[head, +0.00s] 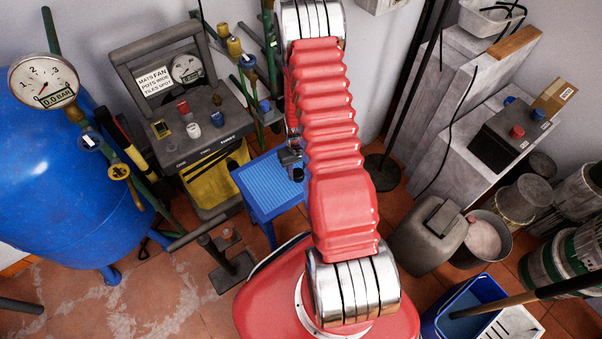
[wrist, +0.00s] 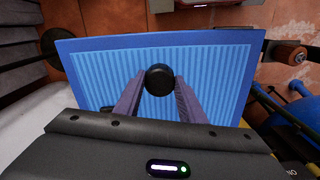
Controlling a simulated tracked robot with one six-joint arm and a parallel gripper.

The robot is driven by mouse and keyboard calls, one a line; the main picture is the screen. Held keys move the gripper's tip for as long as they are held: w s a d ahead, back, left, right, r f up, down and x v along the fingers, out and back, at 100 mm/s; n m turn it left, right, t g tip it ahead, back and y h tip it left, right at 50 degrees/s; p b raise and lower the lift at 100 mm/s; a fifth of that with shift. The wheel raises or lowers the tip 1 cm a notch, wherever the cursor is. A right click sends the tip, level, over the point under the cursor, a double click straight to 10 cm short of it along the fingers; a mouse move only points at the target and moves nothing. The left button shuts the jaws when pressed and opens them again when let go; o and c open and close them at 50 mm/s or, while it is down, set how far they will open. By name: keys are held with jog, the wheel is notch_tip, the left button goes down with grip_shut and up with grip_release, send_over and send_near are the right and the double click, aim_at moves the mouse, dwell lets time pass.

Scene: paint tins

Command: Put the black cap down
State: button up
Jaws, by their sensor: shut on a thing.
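The black cap (wrist: 159,77) is round and dark. In the wrist view it sits between the tips of my gripper's two fingers (wrist: 160,88), which are shut on it. Behind it is the ribbed blue top of a small stool (wrist: 90,80), so the cap is over that top. I cannot tell whether the cap touches it. In the head view the blue stool (head: 258,187) stands left of my red arm. My gripper (head: 294,168) is partly hidden there by the arm, above the stool's right part. The cap is not clear in that view.
The stool's ribbed top looks bare around the cap. A black-and-yellow machine with a gauge (head: 205,135) and a blue tank (head: 65,175) stand to the left. A grey jerrycan (head: 420,240), a bucket (head: 483,238) and a blue bin (head: 462,310) stand right of my arm.

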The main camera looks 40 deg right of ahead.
aim_at(298, 173)
jog(key=shift+f, duration=1.35)
jog(key=o, duration=1.2)
jog(key=shift+f, duration=0.1)
jog(key=shift+c, duration=0.2)
notch_tip(298, 173, up, 12)
